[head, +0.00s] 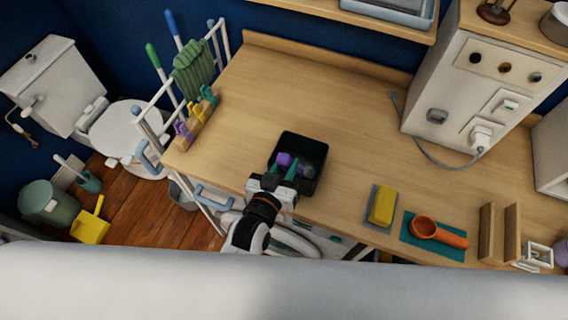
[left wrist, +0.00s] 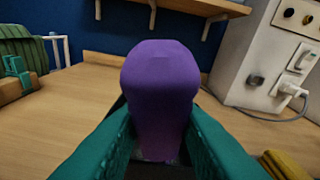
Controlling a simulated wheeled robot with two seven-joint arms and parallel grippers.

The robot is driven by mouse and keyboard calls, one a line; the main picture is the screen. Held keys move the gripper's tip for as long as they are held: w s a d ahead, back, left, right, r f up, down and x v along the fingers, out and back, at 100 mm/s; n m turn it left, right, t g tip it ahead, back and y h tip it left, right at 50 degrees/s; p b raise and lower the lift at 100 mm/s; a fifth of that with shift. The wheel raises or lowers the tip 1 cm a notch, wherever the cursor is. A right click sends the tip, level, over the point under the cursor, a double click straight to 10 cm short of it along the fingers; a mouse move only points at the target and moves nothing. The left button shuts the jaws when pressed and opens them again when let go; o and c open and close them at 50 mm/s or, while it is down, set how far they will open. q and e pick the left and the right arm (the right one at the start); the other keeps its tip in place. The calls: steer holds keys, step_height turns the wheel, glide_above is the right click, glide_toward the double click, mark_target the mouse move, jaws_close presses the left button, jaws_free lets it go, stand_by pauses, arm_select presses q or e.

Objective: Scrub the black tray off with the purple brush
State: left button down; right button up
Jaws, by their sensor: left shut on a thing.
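The black tray (head: 312,147) stands on the wooden counter, near its front edge in the middle of the head view. My left gripper (head: 287,169) is over the tray's near left part, its teal fingers shut on the purple brush (head: 283,159). In the left wrist view the purple brush (left wrist: 160,85) fills the middle between the teal fingers and hides most of the tray. A greyish shape lies in the tray beside the brush; I cannot tell what it is. My right gripper is not in view.
To the right on the wooden counter (head: 350,110) are a yellow sponge (head: 383,205) on a grey pad, an orange scoop (head: 437,233) on a teal mat, and wooden uprights (head: 498,232). A rack with colored clips (head: 194,122) stands left. The counter behind the tray is clear.

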arm_select(q)
steer(key=shift+s+d, duration=0.2)
steer(key=shift+d, duration=0.4)
steer(key=shift+s+d+f, duration=0.1)
steer(key=shift+s+d, duration=0.2)
steer(key=shift+d, duration=0.4)
stand_by(0.4)
steer(key=shift+w+a+r, duration=0.25)
steer(key=shift+a, duration=0.35)
